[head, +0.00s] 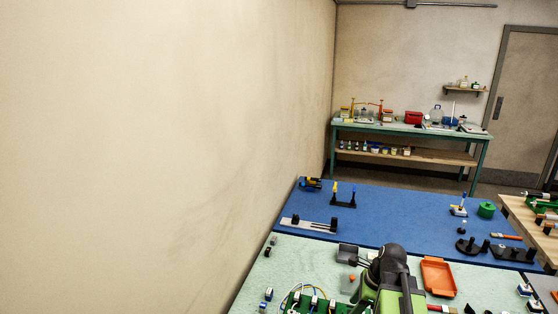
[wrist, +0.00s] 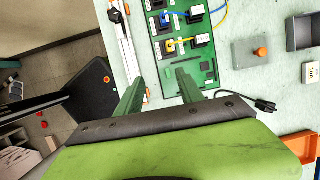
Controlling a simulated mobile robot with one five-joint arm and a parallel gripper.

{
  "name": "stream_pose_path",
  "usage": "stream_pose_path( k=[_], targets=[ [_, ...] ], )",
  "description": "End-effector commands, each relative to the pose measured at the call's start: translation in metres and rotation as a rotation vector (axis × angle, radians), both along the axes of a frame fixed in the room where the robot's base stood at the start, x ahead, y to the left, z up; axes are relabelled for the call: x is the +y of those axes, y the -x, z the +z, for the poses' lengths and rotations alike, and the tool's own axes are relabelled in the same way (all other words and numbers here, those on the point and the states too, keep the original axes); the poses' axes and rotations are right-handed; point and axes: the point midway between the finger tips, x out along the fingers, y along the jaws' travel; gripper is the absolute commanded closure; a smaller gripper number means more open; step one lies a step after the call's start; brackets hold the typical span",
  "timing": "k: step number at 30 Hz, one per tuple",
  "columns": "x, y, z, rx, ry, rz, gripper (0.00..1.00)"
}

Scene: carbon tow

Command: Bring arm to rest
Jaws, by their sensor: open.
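My gripper (wrist: 160,84) shows in the wrist view with its two green fingers apart and nothing held between them. Beyond the fingertips lies a green circuit board (wrist: 172,48) with white blocks and blue and yellow cable ends; the gap in height cannot be told. In the head view my green and black arm stands over the pale green bench top (head: 330,258) at the bottom centre. It hides part of the bench, and its fingers are not clear there.
In the wrist view a grey plate with an orange button (wrist: 262,52), a grey bin (wrist: 302,32) and a black plug (wrist: 264,105) lie right of the board. In the head view an orange tray (head: 438,277) lies right of my arm. A wall (head: 180,150) bounds the left.

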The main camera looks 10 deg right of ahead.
Motion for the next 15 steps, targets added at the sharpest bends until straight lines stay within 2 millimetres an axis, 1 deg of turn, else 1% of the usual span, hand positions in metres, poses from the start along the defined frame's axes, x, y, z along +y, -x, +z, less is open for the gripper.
stream_pose_path(
  k=[1,2,3,5,6,9,11,12,13,15],
  targets=[
    [0.038,-0.005,-0.009,-0.006,0.029,0.139,0.56],
    [0.057,-0.006,-0.012,-0.011,0.048,0.227,0.56],
    [0.081,-0.007,-0.016,-0.020,0.076,0.345,0.56],
    [0.113,-0.006,-0.021,-0.034,0.116,0.528,0.56],
    [0.132,-0.004,-0.024,-0.044,0.142,0.654,0.56],
    [0.169,0.004,-0.030,-0.071,0.210,0.988,0.56],
    [0.180,0.008,-0.032,-0.085,0.245,1.165,0.56],
    [0.181,0.010,-0.032,-0.092,0.265,1.271,0.56],
    [0.179,0.012,-0.032,-0.097,0.279,1.347,0.56],
    [0.171,0.014,-0.032,-0.103,0.306,1.510,0.56]
  ],
)
